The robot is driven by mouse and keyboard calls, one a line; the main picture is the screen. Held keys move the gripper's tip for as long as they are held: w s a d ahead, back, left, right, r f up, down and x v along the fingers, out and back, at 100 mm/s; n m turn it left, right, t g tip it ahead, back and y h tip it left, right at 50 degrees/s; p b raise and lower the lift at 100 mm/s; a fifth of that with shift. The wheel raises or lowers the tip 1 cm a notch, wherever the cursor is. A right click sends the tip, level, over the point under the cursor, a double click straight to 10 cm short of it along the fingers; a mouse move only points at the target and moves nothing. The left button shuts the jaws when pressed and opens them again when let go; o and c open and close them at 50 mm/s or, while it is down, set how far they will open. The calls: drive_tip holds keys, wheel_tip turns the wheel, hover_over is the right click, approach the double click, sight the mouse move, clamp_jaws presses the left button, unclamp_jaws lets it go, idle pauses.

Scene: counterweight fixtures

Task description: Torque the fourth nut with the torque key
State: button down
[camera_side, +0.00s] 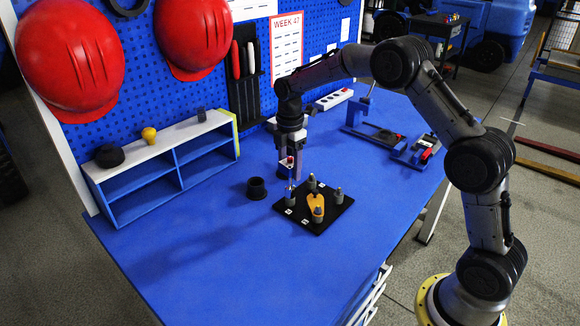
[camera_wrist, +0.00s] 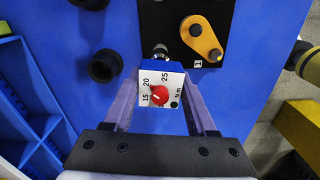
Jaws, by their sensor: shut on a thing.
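In the side view my gripper (camera_side: 289,170) points down and the key's red knob (camera_side: 290,160) shows. The key's shaft reaches down to the left post (camera_side: 291,201) of the black plate (camera_side: 325,222). I cannot tell whether its socket is seated on a nut there. Several posts with nuts stand on the plate; a yellow link (camera_side: 315,202) lies among them, also in the wrist view (camera_wrist: 206,40).
A black cup (camera_side: 256,188) stands left of the plate. A blue and white shelf (camera_side: 165,165) is behind it, bearing small objects. A blue fixture (camera_side: 375,133) and a red-marked one (camera_side: 423,150) are at the back right. The front of the table is clear.

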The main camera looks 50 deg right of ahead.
sight(290, 158)
drive_tip(key=shift+m, duration=0.8)
drive_tip(key=shift+r, duration=0.1)
drive_tip(key=shift+r, duration=2)
drive_tip(key=shift+r, duration=1.5)
